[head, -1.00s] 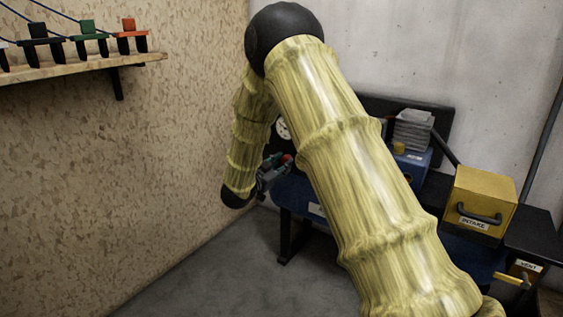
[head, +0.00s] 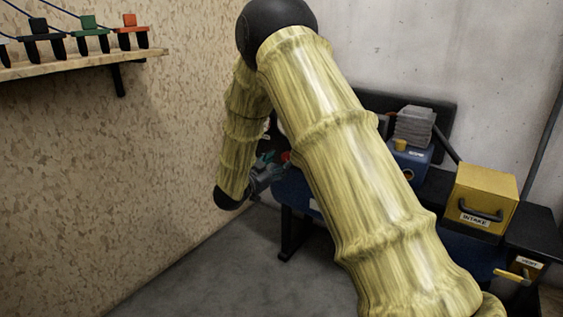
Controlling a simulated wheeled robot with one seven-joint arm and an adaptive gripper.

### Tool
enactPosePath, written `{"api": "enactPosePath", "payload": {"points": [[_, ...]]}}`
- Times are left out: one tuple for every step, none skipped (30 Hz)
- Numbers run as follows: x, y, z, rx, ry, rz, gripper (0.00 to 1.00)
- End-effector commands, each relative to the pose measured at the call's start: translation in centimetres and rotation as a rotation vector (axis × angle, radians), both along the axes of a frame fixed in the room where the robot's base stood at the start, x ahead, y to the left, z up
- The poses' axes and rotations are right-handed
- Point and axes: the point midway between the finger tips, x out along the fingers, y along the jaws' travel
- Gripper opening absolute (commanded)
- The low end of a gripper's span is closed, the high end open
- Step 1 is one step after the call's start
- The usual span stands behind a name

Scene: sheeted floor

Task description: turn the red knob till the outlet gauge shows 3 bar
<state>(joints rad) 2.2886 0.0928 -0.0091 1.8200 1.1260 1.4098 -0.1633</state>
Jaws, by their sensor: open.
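The red knob (head: 286,156) shows as a small red patch just left of my big arm link, at the left end of the dark bench. My gripper (head: 275,165) is open, its fingers pointing right towards the knob and very close to it. I cannot tell whether they touch it or stand around it. The gauge face above the knob is almost wholly hidden behind my arm, so no needle or reading can be made out.
A blue machine (head: 409,162) with grey fins stands right of my arm. A yellow box (head: 482,197) marked INTAKE and a yellow lever (head: 512,276) are further right. A shelf (head: 70,66) with coloured clamps hangs upper left. The grey floor (head: 215,275) is clear.

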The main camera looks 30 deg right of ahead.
Motion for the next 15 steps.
{"api": "enactPosePath", "payload": {"points": [[-0.3, 1.0, 0.1, -0.001, 0.0, 0.003, 0.54], [-0.5, 1.6, 0.1, -0.002, -0.001, 0.003, 0.54], [-0.8, 2.2, 0.1, -0.001, -0.001, 0.002, 0.54], [-1.1, 2.7, 0.1, -0.001, 0.0, 0.002, 0.54], [-1.2, 3.3, 0.1, 0.0, -0.001, 0.003, 0.54], [-1.5, 4.0, 0.0, 0.0, -0.001, 0.003, 0.54], [-1.7, 4.4, 0.0, -0.001, 0.0, 0.002, 0.54], [-1.9, 4.9, 0.0, -0.001, -0.001, 0.002, 0.54], [-2.2, 5.4, 0.0, -0.001, 0.001, 0.002, 0.54], [-2.3, 5.8, 0.0, -0.001, 0.001, 0.002, 0.54], [-2.4, 6.2, 0.0, 0.0, 0.0, 0.002, 0.54], [-2.6, 6.7, 0.0, 0.001, 0.0, 0.001, 0.54], [-2.7, 7.0, 0.0, 0.001, 0.0, 0.001, 0.54], [-2.9, 7.2, 0.0, 0.0, 0.0, 0.001, 0.54], [-3.0, 7.5, 0.0, 0.0, 0.0, 0.001, 0.54]]}}
